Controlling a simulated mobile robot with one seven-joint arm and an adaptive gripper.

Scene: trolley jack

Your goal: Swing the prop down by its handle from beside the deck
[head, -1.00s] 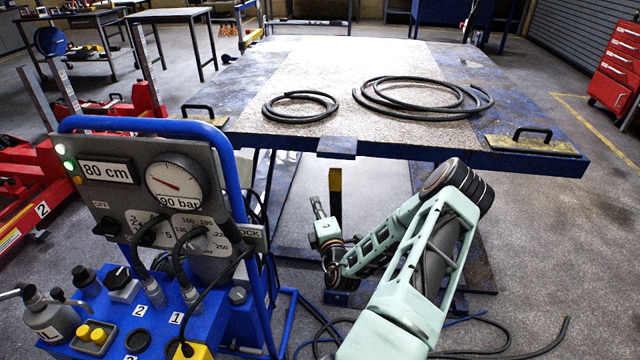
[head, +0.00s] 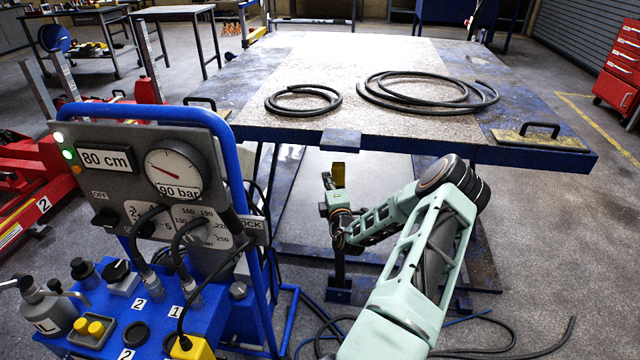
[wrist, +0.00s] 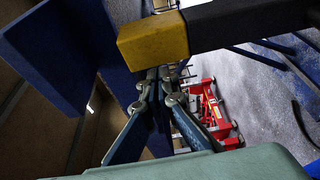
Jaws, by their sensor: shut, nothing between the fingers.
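The prop (head: 340,262) is a dark upright post with a yellow end, standing under the front edge of the raised deck (head: 420,143). I take the yellow block (head: 338,174) for its handle; it also shows in the wrist view (wrist: 152,38), at the end of a dark bar. My gripper (head: 326,179) is just left of the yellow block in the head view, below the deck's edge. In the wrist view my gripper (wrist: 158,74) has its fingertips together and empty, close to the yellow block. Whether they touch it I cannot tell.
A blue hydraulic unit (head: 150,305) with gauge and hoses stands at the left front. Two coiled black hoses (head: 303,100) (head: 428,92) lie on the deck. Cables (head: 500,345) trail on the floor. A red jack (wrist: 208,108) shows behind my fingers in the wrist view.

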